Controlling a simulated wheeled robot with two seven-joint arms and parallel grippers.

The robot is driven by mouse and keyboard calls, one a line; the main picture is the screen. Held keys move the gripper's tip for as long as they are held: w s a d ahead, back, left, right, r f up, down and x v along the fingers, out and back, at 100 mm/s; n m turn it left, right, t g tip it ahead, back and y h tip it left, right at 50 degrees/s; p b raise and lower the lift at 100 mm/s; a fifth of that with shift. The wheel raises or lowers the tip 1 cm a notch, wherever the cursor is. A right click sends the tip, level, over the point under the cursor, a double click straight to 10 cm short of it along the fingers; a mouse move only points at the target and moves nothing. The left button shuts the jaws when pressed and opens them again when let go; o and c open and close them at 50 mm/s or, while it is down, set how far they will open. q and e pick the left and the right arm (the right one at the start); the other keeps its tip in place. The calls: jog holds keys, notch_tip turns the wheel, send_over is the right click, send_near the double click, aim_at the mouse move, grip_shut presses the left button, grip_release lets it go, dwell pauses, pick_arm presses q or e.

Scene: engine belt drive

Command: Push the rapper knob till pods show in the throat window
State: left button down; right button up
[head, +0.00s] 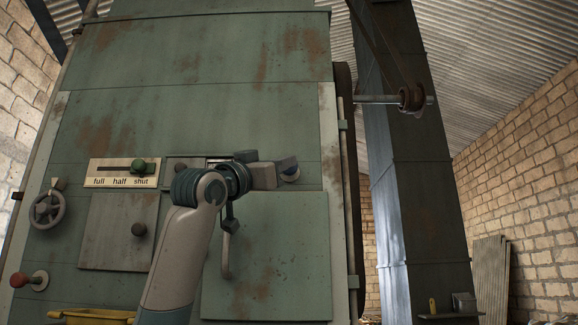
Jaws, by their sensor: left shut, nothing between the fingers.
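My left gripper (264,176) is shut and empty, held up before the green machine's front panel. A small framed opening (217,161), perhaps the throat window, shows just behind the gripper. It is mostly hidden by my wrist, and I cannot make out pods in it. My right gripper is out of view.
A slide plate (112,181) marked full, half and shut has its green knob (139,166) at shut. A handwheel (47,208), a red knob (37,280) and a yellow tray (93,317) are at left. A shaft with a pulley (411,98) sticks out at right.

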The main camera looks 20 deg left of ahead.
pick_arm(q)
jog(key=shift+w+a, duration=0.2)
jog(key=shift+w, duration=0.4)
jog(key=shift+w+a, duration=0.15)
jog(key=shift+w, duration=0.45)
dwell(2.1)
jog(key=s+b, duration=0.1)
jog(key=s+d+b, duration=0.1)
jog(key=shift+s+f, duration=0.15)
jog(key=shift+s, duration=0.25)
dwell(0.3)
jog(key=shift+s, duration=0.1)
dwell(0.4)
jog(key=shift+s+d+b, duration=0.2)
jog(key=shift+s+b, duration=0.3)
jog(key=shift+s, duration=0.3)
jog(key=shift+s+d+b, duration=0.25)
jog(key=shift+s+b, duration=0.3)
jog(key=shift+s, duration=0.25)
jog(key=shift+s+d+b, duration=0.2)
jog(key=shift+s+b, duration=0.3)
jog(key=shift+s, duration=0.3)
dwell(0.9)
